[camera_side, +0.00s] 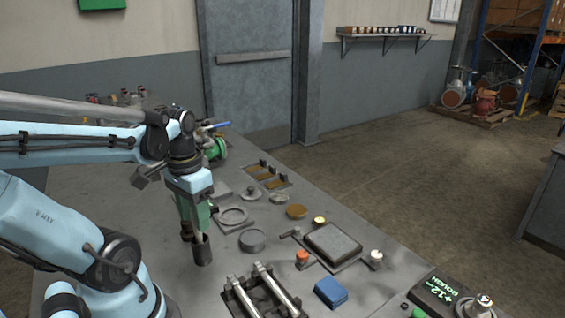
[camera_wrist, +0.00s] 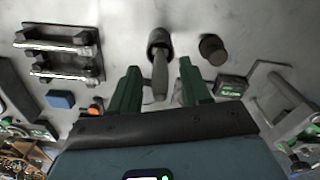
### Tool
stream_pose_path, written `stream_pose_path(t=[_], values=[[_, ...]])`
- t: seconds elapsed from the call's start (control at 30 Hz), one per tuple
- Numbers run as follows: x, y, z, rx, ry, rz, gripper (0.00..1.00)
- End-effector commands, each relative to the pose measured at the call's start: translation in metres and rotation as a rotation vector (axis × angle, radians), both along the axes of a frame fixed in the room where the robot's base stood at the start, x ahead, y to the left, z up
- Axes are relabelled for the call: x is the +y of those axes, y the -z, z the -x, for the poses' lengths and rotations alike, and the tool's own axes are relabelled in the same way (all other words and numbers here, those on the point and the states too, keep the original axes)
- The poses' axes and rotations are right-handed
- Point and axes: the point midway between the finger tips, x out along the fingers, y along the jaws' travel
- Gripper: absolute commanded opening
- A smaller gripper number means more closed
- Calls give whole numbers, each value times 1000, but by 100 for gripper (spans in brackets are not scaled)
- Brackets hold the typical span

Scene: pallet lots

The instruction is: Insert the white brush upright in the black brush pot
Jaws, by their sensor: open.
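The brush (camera_wrist: 160,78), pale grey in the wrist view, stands with its lower end inside the dark mouth of the brush pot (camera_wrist: 157,40). Its handle rises between my fingers, slightly tilted in the picture. My gripper (camera_wrist: 159,66) is open, with one green finger on each side of the handle and a gap on both sides. In the side view my gripper (camera_side: 190,222) points down just above the dark, cylindrical pot (camera_side: 203,252). The brush is mostly hidden by the fingers there.
A black rack (camera_side: 240,300) with two metal rods stands near the front. A blue block (camera_side: 330,292), an orange knob (camera_side: 302,257) and a flat grey box (camera_side: 332,243) lie to the right. A grey round piece (camera_side: 252,240) sits close to the pot.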

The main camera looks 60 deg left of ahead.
Motion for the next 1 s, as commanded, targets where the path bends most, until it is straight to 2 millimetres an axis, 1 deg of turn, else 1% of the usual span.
stream_pose_path(t=[0.13, 0.27, 0.47, 0.8, 1.0], values=[[0, -4, 0, 0, 0, 0, 47], [0, -15, 0, 0, 0, 0, 47], [0, -41, 0, 0, 0, 0, 47], [0, -93, 0, 0, 0, 0, 47], [0, -114, 0, 0, 0, 0, 47]])
